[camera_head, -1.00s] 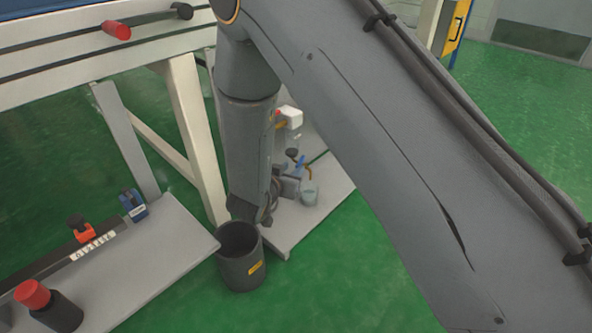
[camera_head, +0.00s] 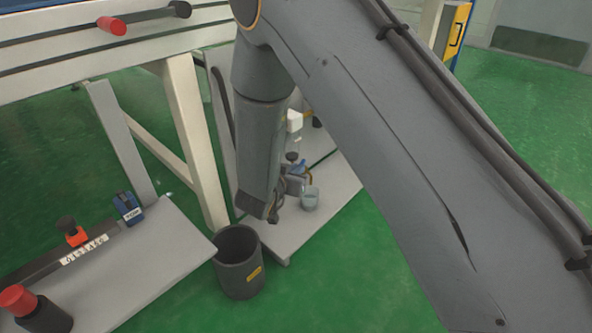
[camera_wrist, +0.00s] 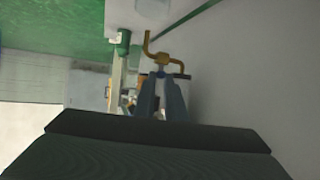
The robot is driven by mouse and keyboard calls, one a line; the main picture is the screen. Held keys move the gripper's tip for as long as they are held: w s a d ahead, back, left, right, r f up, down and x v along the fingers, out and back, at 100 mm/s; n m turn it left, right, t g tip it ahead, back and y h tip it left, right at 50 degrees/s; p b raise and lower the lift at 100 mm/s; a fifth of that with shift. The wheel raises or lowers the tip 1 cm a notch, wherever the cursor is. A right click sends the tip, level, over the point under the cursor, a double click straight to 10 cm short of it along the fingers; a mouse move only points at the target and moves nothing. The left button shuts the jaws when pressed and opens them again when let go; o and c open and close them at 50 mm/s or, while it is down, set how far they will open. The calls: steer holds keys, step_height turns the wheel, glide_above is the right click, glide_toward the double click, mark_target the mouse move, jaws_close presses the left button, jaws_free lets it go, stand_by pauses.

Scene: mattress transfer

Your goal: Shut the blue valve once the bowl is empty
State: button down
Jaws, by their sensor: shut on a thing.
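The blue valve (camera_head: 299,167) is a small blue handle by a brass spout, low on the grey platform in the head view. In the wrist view the brass pipe (camera_wrist: 157,57) bends just beyond my fingertips. My gripper (camera_wrist: 160,77) is shut on the blue handle, which is mostly hidden between the fingers. In the head view my forearm partly covers this area. A small pale grey bowl (camera_head: 309,200) stands below the spout. I cannot see into it well enough to tell its contents.
A dark bucket (camera_head: 239,274) stands on the green floor by the platform corner. A low grey shelf (camera_head: 160,265) with clamps and a red-capped bottle (camera_head: 40,315) is at left. A white bench frame (camera_head: 190,130) rises behind. Open floor lies at front centre.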

steer(key=shift+w+a+r+m+g+h+p, duration=0.1)
steer(key=shift+w+a+m+g+h+p, duration=0.25)
steer(key=shift+m+h+p, duration=0.5)
steer(key=shift+w+a+f+m+g+h+p, duration=0.1)
steer(key=shift+a+m+g+h+p, duration=0.45)
steer(key=shift+p, duration=0.4)
steer(key=shift+w+a+r+m+g+h+p, duration=0.1)
steer(key=shift+w+a+m+g+h+p, duration=0.15)
steer(key=shift+m+h+p, duration=0.6)
steer(key=shift+d, duration=0.1)
steer(key=c, duration=1.8)
jaws_free()
steer(key=shift+s+a, duration=0.2)
steer(key=shift+a, duration=0.05)
steer(key=p+v, duration=0.3)
steer(key=v, duration=0.4)
